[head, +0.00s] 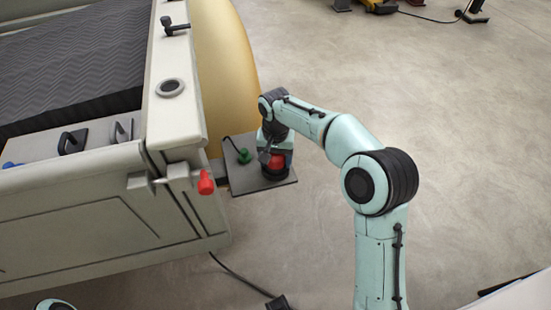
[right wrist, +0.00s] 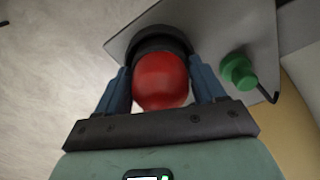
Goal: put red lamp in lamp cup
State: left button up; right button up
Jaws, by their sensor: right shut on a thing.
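The red lamp (head: 278,160) is between the fingers of my right gripper (head: 275,154), over the grey plate (head: 282,181) beside the vehicle body. In the right wrist view the round red lamp (right wrist: 162,80) fills the space between the two blue fingers of my right gripper (right wrist: 163,88), which are shut on it. The dark round lamp cup (head: 275,173) is directly under the lamp; its curved rim also shows in the right wrist view (right wrist: 160,42). The lamp's lower end is hidden, so I cannot tell how deep it sits. My left gripper is not in view.
A green knob-like piece (head: 244,156) with a thin dark rod stands on the plate, close to the cup. Another red piece (head: 206,183) sticks out from the vehicle's corner. A yellow curved panel (head: 222,70) rises behind. The floor to the right is open.

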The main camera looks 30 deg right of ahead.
jog(key=shift+f, duration=0.15)
jog(key=o, duration=1.1)
jog(key=shift+o, duration=0.2)
notch_tip(320, 180, up, 12)
jog(key=p, duration=0.2)
jog(key=shift+r+p, duration=0.25)
jog(key=shift+p, duration=0.15)
jog(key=shift+f, duration=0.1)
